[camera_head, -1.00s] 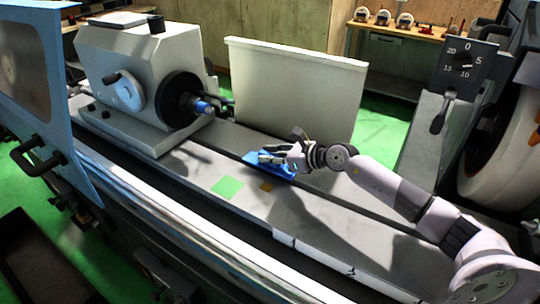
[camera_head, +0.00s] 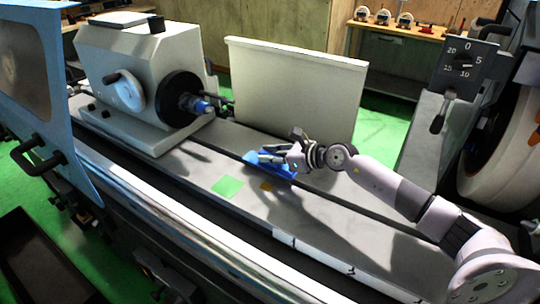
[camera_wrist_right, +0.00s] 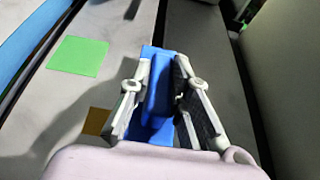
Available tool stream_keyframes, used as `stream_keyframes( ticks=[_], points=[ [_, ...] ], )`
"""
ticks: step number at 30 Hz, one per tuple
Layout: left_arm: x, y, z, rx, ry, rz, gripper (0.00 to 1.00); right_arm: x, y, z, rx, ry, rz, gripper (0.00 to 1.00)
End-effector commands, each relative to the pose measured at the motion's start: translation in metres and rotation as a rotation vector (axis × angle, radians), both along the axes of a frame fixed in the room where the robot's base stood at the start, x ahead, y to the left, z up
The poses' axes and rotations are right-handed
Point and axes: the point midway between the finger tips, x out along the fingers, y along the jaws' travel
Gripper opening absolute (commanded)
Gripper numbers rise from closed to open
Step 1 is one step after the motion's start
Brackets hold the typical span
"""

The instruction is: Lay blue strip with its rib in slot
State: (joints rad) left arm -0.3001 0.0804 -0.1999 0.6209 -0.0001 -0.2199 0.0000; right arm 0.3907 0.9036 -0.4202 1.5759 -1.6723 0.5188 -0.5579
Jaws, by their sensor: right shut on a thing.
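The blue strip (camera_head: 285,170) is at the long dark slot (camera_head: 318,195) that runs along the grey machine bed, in front of the pale panel. My right gripper (camera_head: 275,153) is shut on the blue strip from the right side. In the right wrist view the strip (camera_wrist_right: 158,95) shows between the two fingers of the gripper (camera_wrist_right: 161,64), with a raised ridge along its middle. It lies roughly along the dark slot line (camera_wrist_right: 160,30). The underside of the strip is hidden, so I cannot tell whether its rib is in the slot. My left gripper is not in view.
A green square (camera_head: 227,186) and a small brown square (camera_head: 266,186) lie flat on the bed in front of the strip. The headstock (camera_head: 140,85) stands at the left. The upright pale panel (camera_head: 295,90) is close behind the gripper. The bed's front is clear.

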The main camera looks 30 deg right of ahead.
Motion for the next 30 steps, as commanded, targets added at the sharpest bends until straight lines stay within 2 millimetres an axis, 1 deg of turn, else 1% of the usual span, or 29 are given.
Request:
stream_keyframes(
  ticks=[14,30],
  points=[
    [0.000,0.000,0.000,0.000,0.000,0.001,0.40,0.000,0.000,0.000,0.001,-0.001,0.000,0.00],
    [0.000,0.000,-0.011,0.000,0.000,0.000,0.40,0.000,0.000,-0.014,0.001,-0.001,0.000,0.00]
  ],
)
